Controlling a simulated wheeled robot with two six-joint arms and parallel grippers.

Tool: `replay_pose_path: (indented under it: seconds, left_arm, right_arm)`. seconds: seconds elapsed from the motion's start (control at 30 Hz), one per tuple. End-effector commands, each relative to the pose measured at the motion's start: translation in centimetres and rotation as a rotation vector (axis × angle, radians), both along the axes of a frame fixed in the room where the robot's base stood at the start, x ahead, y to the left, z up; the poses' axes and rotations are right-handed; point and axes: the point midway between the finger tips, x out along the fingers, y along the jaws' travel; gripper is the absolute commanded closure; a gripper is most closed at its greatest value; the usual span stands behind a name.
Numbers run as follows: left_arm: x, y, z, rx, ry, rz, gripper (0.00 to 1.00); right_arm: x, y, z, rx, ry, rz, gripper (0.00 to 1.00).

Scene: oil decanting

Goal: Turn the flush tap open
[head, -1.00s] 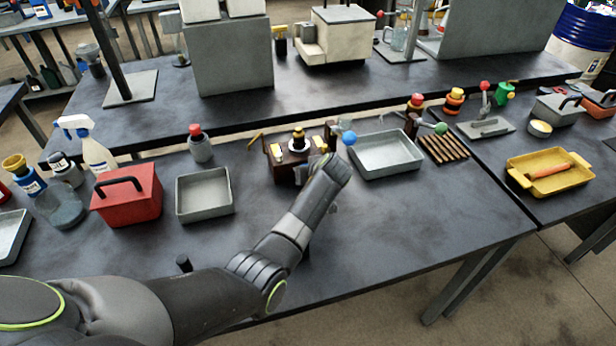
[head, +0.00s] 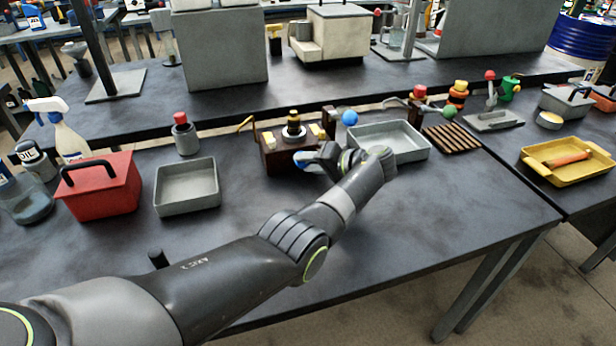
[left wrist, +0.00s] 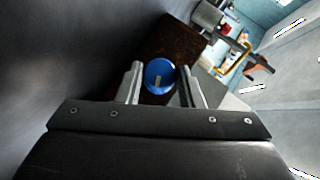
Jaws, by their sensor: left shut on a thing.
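A dark brown box (head: 274,156) with a black and brass fitting on top stands on the bench in the head view. A blue round knob (head: 301,158) sits at its front. In the left wrist view the blue knob (left wrist: 160,75) has a short pale mark on its face and lies between my two fingers. My left gripper (head: 316,160) is shut on this knob; its fingers (left wrist: 161,86) stand on either side of it. The arm hides part of the box's right front. My right gripper is not in view.
A grey tray (head: 421,156) stands to the right of the box, with a blue ball handle (head: 350,117) by its back left corner. A slatted brown rack (head: 452,139) lies beyond it. Another grey tray (head: 187,210) and a red toolbox (head: 118,207) stand left.

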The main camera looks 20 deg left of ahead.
Motion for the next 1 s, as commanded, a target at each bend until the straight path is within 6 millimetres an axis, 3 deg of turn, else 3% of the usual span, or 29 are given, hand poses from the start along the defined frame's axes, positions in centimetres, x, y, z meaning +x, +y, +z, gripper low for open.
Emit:
replay_pose_path:
  seconds: [0.03,0.23,0.4,0.97,1.0]
  left_arm:
    - [0.1,-0.1,-0.6,0.028,0.014,-0.002,0.89]
    - [0.2,-0.1,-0.5,0.120,0.076,-0.002,0.89]
    - [0.1,-0.1,-0.4,0.166,0.109,-0.001,0.89]
    - [0.1,-0.1,-0.1,0.193,0.128,-0.002,0.89]
    - [0.1,-0.1,-0.1,0.192,0.128,-0.002,0.65]
  right_arm:
    - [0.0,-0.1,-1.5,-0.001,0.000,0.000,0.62]
    - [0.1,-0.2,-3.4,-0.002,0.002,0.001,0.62]
    - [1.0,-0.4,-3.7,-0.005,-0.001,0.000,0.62]
    - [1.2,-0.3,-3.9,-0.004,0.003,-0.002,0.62]
    - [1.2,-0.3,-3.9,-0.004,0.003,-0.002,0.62]
